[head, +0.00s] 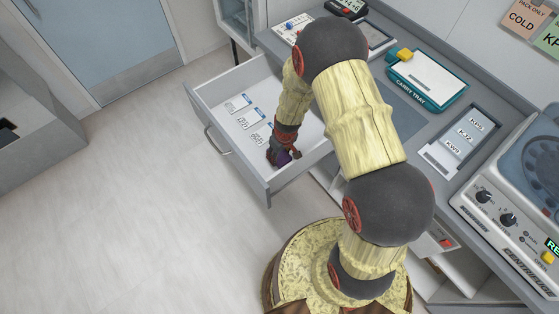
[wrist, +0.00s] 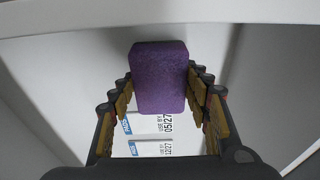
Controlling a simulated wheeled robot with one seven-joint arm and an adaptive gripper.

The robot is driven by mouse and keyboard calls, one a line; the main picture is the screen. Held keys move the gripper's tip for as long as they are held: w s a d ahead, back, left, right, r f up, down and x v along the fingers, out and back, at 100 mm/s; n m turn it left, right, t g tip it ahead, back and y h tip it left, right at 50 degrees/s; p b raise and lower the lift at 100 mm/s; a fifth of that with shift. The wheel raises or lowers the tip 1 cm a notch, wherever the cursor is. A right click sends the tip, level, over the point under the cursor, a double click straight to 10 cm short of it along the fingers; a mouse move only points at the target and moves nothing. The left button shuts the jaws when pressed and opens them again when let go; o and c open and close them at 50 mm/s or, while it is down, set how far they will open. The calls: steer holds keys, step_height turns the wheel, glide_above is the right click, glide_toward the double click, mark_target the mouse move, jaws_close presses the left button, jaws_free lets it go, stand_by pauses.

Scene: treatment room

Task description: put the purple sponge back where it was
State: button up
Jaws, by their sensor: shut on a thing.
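The purple sponge (wrist: 158,78) is held between the fingers of my gripper (wrist: 160,95) in the wrist view. In the head view a bit of the sponge (head: 282,158) shows at my gripper (head: 280,152), mostly hidden by the fingers. My gripper is inside the open drawer (head: 200,95), near its front right corner. The drawer's pale floor lies beyond the sponge. I cannot tell whether the sponge touches the floor.
Several labelled packets (head: 244,122) lie in the drawer, left of my gripper. On the counter are a teal carry tray (head: 455,84) with a yellow object (head: 404,54), a labelled card tray (head: 440,157) and a centrifuge (head: 500,190). The floor at left is clear.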

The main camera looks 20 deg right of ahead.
mark_target(280, 160)
steer(key=shift+f+b, duration=0.6)
steer(key=shift+f, duration=1.45)
steer(key=shift+f, duration=0.2)
steer(key=o, duration=1.2)
steer(key=shift+r, duration=0.1)
